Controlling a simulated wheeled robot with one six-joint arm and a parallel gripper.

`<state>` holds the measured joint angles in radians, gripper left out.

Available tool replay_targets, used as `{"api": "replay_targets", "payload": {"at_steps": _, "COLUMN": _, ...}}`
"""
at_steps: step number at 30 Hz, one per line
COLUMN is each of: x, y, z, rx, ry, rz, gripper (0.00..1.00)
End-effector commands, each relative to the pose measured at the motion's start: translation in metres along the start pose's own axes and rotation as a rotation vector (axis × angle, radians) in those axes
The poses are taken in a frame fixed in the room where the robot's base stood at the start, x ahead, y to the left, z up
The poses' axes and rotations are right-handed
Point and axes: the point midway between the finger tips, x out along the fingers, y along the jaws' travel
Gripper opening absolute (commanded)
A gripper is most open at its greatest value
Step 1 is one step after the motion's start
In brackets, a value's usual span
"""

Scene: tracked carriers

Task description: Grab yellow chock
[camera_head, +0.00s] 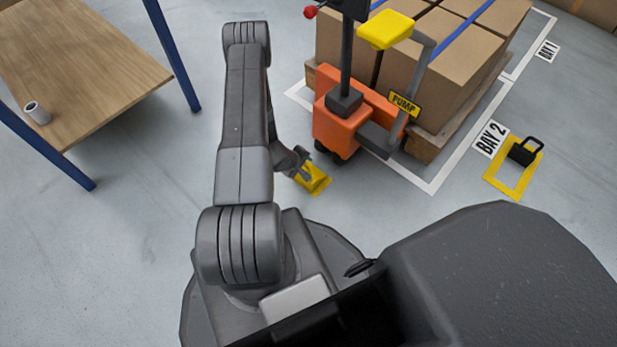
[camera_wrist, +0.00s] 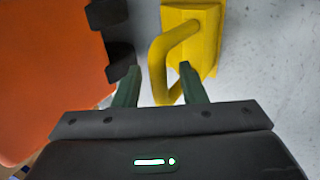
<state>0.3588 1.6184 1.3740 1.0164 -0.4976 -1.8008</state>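The yellow chock (camera_head: 316,180) lies on the floor at the near left of the orange pallet truck. In the wrist view the chock (camera_wrist: 207,40) is at the top, and its looped yellow handle (camera_wrist: 158,62) reaches back between my fingers. My gripper (camera_wrist: 157,72) is open, with one finger on each side of the handle's near end. A gap shows between the left finger and the handle; the right finger is close to it, and I cannot tell if they touch. In the head view my gripper (camera_head: 298,164) is at the chock, partly hidden by my arm.
The orange pallet truck (camera_head: 336,125) with a "PUMP" label stands close by, under boxes (camera_head: 436,75) on a pallet. A black object with a handle (camera_head: 524,152) sits on a yellow floor outline by BAY 2. A wooden table (camera_head: 75,60) with a cup (camera_head: 38,113) is left.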

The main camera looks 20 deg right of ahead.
Motion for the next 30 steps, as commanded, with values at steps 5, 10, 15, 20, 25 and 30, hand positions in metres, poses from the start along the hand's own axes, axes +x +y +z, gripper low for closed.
{"api": "replay_targets", "payload": {"at_steps": 5, "x": -0.0009, "y": 0.0004, "z": -0.0002, "rx": 0.0, "ry": 0.0, "rz": 0.0, "gripper": 0.34}}
{"api": "replay_targets", "payload": {"at_steps": 10, "x": -0.001, "y": 0.0004, "z": -0.0002, "rx": 0.0, "ry": 0.0, "rz": 0.0, "gripper": 0.0}}
{"api": "replay_targets", "payload": {"at_steps": 15, "x": -0.001, "y": 0.0003, "z": -0.0001, "rx": 0.0, "ry": 0.0, "rz": 0.0, "gripper": 0.0}}
{"api": "replay_targets", "payload": {"at_steps": 20, "x": -0.001, "y": 0.0002, "z": -0.0001, "rx": 0.0, "ry": 0.0, "rz": 0.0, "gripper": 0.0}}
{"api": "replay_targets", "payload": {"at_steps": 25, "x": -0.001, "y": 0.0002, "z": 0.0, "rx": 0.0, "ry": 0.0, "rz": 0.0, "gripper": 0.0}}
{"api": "replay_targets", "payload": {"at_steps": 30, "x": -0.001, "y": 0.0002, "z": 0.0, "rx": 0.0, "ry": 0.0, "rz": 0.0, "gripper": 0.0}}
